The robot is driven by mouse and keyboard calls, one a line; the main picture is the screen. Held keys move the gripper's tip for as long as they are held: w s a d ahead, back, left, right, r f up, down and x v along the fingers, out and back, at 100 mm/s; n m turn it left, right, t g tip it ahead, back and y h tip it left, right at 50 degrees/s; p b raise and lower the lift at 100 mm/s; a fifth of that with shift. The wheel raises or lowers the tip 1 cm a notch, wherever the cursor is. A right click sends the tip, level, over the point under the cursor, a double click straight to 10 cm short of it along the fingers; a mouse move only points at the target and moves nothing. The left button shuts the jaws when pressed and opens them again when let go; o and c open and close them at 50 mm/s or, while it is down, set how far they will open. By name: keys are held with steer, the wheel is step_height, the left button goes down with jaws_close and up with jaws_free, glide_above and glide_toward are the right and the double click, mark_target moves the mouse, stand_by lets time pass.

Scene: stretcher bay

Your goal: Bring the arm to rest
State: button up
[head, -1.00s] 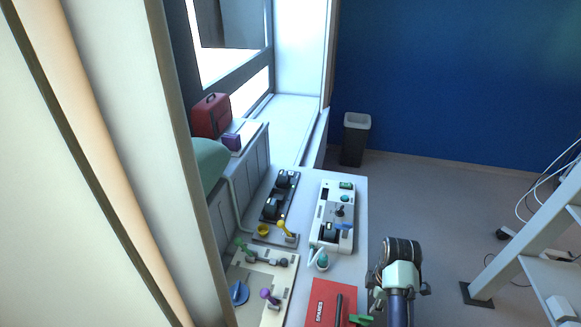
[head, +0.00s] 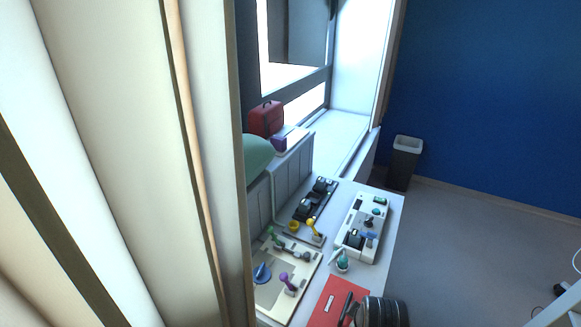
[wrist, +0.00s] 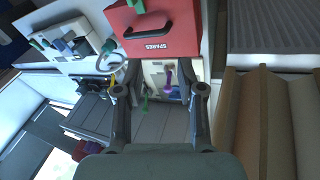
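My gripper (wrist: 160,68) shows in the wrist view with its two dark fingers apart and nothing seen between them. Beyond the fingers are the red case marked SPARES (wrist: 155,28) and the cream board with a purple-handled piece (wrist: 168,76). In the head view a dark ribbed part of my arm (head: 382,312) shows at the bottom edge, just right of the red case (head: 330,301). The fingers are out of sight in the head view.
On the bench stand a white device (head: 362,228), a black rack (head: 312,205) and the cream board (head: 271,286) with coloured handles. A red bag (head: 266,119) sits on a ledge by the window.

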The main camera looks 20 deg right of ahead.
steer(key=w+a+r+m+t+p, duration=0.1)
steer(key=a+r+t, duration=0.3)
steer(key=a, duration=0.5)
steer(key=w+a+r+m+t, duration=0.1)
steer(key=w+a+r+m, duration=0.1)
steer(key=a+r, duration=0.5)
steer(key=s+a+r+m+t+y, duration=0.1)
steer(key=s+a+r+t, duration=0.1)
steer(key=a+r, duration=0.2)
steer(key=s+a+r+m+t+y, duration=0.1)
steer(key=s+a+r+t, duration=0.1)
steer(key=a, duration=0.6)
step_height(320, 180, up, 2)
steer(key=shift+s+a+r+m+p, duration=0.1)
steer(key=shift+s+a+m+p, duration=0.2)
steer(key=shift+s+a+p, duration=0.15)
